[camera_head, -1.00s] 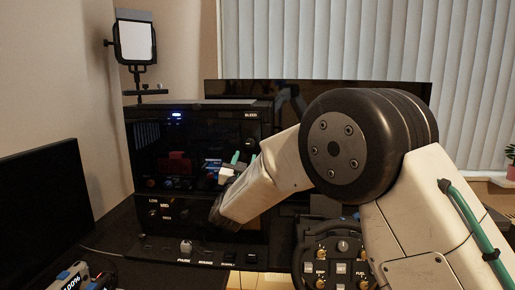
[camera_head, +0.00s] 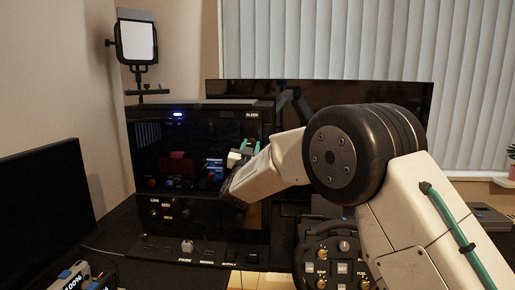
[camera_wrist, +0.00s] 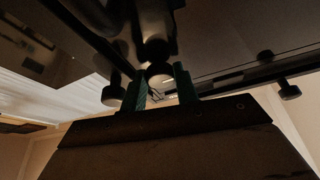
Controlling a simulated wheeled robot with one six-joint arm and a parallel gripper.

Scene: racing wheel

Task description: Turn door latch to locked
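A black glass-fronted cabinet (camera_head: 150,170) stands on the desk, its front facing me. My gripper (camera_head: 250,148) is at the cabinet's upper right front, with its green fingertips pointing up. In the wrist view my gripper (camera_wrist: 162,86) has its two green fingers spread apart. A round, pale-ended knob (camera_wrist: 158,76) shows between and beyond them; it may be the door latch, but I cannot tell if the fingers touch it. In the head view the gripper hides that spot, and the latch's turn position is unclear.
A switch panel with a knob (camera_head: 187,246) lies along the cabinet's foot. A dark steering wheel (camera_head: 310,246) is below my arm. A wide monitor (camera_head: 350,95) stands behind, another dark screen (camera_head: 40,200) at left. Smaller knobs (camera_wrist: 112,95) (camera_wrist: 289,90) flank the fingers.

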